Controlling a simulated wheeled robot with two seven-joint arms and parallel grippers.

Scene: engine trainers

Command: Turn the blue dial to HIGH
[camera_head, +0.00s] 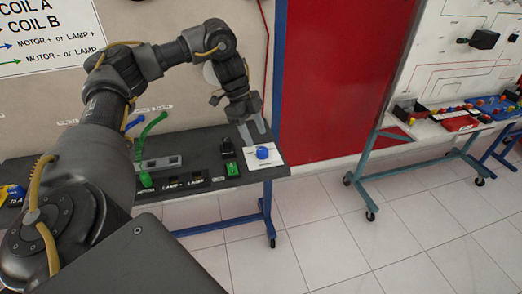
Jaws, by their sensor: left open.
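The blue dial (262,153) sits on a white plate (276,160) near the right end of the dark bench shelf. Where its pointer stands and any HIGH mark are too small to read. My left gripper (258,138) is open, with its fingers pointing down just above and behind the dial. The fingers look close to the dial but not clearly around it. I cannot tell whether they touch it. My right gripper is not in view.
Left of the dial are a green block (232,169), a black switch (227,147) and a grey socket strip (160,163). Green and blue cables rise behind. A red panel (325,80) stands right of the bench. Another trainer table (450,128) is far right, with clear tiled floor between.

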